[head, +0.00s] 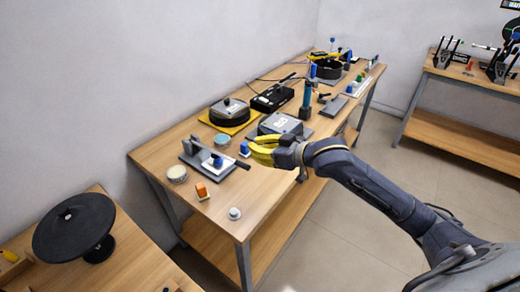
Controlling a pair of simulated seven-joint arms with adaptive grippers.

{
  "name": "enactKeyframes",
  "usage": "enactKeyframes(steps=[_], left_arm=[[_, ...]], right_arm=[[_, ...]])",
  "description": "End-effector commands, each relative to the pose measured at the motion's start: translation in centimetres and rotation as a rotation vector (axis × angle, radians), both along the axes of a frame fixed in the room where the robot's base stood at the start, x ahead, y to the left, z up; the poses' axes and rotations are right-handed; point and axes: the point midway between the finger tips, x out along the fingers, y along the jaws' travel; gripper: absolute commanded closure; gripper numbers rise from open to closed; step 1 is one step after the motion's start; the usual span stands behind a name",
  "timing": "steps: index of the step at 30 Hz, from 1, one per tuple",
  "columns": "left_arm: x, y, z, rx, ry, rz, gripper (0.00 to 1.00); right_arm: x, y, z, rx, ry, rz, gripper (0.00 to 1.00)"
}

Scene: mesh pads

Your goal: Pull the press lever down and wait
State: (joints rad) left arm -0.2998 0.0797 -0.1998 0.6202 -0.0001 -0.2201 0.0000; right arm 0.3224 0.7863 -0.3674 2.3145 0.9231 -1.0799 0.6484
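The press (207,157) stands on the near part of the wooden workbench, a grey base plate with a small upright. Its dark lever (235,161) slants from the upright down to the right over the plate. A blue piece (217,160) sits on the plate beneath the lever. My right gripper (257,147) has yellow fingers and reaches in from the right, just above and right of the lever's free end. The fingers look spread apart, with nothing clearly held. It appears apart from the lever. My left gripper is not in view.
A round tin (177,174), an orange block (202,191) and a white knob (235,213) lie near the bench's front. A black disc stand (74,227) is at left.

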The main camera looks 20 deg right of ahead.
Motion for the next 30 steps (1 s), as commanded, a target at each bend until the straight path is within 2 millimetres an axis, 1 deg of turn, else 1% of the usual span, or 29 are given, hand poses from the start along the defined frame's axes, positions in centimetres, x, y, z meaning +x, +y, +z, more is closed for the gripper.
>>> enactKeyframes(steps=[1,6,12,15,21,30], left_arm=[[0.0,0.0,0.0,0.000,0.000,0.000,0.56],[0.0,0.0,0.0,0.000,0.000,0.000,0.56],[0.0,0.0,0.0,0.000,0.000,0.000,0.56],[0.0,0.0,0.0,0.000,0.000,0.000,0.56],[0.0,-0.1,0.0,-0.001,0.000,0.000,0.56],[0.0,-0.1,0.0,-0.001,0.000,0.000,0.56]], right_arm=[[0.8,0.5,-0.3,0.005,0.000,0.000,1.00],[3.3,2.1,-1.4,0.005,0.000,0.000,1.00],[5.6,3.5,-2.6,0.003,0.002,0.000,1.00],[5.3,3.2,-4.1,0.001,0.003,-0.001,1.00],[5.1,3.2,-5.7,0.001,0.002,0.001,1.00],[5.1,3.1,-6.3,0.001,-0.001,0.000,1.00]])
